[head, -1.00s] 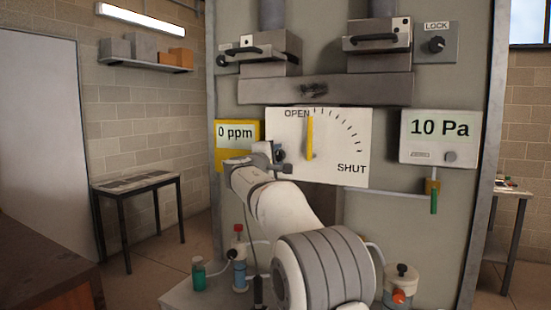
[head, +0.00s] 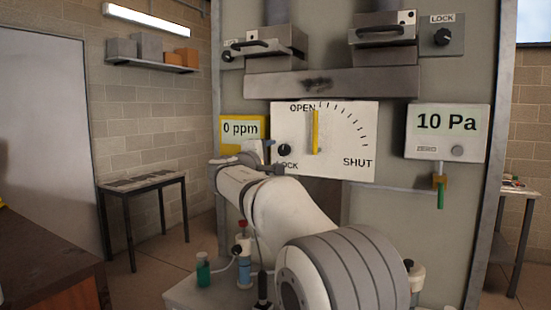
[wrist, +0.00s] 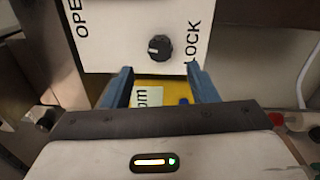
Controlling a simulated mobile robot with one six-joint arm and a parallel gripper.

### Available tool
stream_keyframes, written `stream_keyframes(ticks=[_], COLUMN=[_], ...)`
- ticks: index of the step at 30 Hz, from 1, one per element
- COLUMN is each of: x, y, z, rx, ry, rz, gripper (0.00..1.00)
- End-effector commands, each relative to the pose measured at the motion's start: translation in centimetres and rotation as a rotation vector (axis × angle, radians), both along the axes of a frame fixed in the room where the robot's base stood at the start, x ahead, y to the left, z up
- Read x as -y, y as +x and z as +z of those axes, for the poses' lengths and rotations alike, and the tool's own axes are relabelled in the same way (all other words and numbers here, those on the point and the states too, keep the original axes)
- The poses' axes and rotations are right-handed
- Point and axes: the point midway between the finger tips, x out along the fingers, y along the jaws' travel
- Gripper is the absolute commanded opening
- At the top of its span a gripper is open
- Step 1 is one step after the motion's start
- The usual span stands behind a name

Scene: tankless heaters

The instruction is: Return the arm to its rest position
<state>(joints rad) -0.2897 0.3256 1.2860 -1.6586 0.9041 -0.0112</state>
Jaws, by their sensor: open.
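My arm (head: 285,215) reaches up and to the left in front of the grey panel. My gripper (wrist: 160,72) is open, its two blue fingers apart with nothing between them. In the head view its end (head: 264,152) is small and partly hidden by my wrist. The white dial plate (head: 345,140) has a yellow pointer (head: 315,132) standing near OPEN. Its black LOCK knob (head: 284,150) also shows in the wrist view (wrist: 160,47), beyond the fingertips and apart from them. The yellow 0 ppm meter (head: 240,128) is just behind the gripper and shows between the fingers.
A 10 Pa gauge (head: 447,132) hangs to the right. Two dampers with handles (head: 262,45) (head: 385,28) are above. Bottles (head: 203,270) and tubing stand low by the arm. A side table (head: 142,182) is at left; open floor lies beside it.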

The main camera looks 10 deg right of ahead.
Motion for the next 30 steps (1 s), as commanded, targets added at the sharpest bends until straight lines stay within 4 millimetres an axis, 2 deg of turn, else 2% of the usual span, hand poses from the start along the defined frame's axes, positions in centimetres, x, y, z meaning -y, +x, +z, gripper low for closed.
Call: stream_keyframes(ticks=[11,14,16,20,24,26,30], x=[0.1,1.4,3.0,6.4,8.5,8.8,8.2], y=[-0.4,-1.6,-3.4,-9.3,-17.3,-21.1,-30.0], z=[-0.1,-1.0,-2.5,-7.2,-13.2,-15.7,-21.3], rx=[-0.005,-0.036,-0.083,-0.202,-0.324,-0.368,-0.455], ry=[0.008,0.066,0.150,0.382,0.666,0.790,1.081], rz=[-0.003,-0.019,-0.043,-0.117,-0.219,-0.269,-0.394], gripper=[0.53,0.53,0.53,0.53,0.53,0.53,0.53])
